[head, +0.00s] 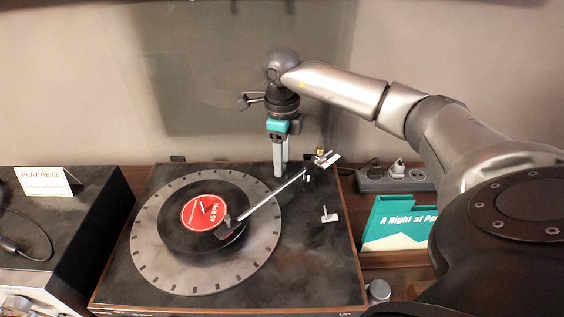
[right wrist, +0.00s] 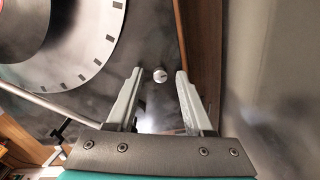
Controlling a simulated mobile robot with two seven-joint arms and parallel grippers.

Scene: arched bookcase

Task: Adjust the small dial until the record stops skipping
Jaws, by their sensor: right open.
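My right gripper (head: 279,173) hangs fingers-down over the back of the turntable (head: 325,275), behind the platter. It is open and empty. In the right wrist view a small pale round dial (right wrist: 160,76) lies between and beyond the fingertips (right wrist: 158,71); whether they touch it I cannot tell. The dial is not visible in the head view, likely behind the fingers. The small black record (head: 178,235) with a red 45 RPM label (head: 200,213) lies on the silver platter (head: 155,265). The tonearm (head: 270,198) reaches across with its head over the record. My left gripper is not in view.
The tonearm's pivot (head: 322,160) stands close right of the gripper. A wall (head: 410,50) rises behind. A power strip (head: 395,178) and green record sleeves (head: 395,222) are at right. A dark unit with a "PLAY NEXT" card (head: 45,182) is at left.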

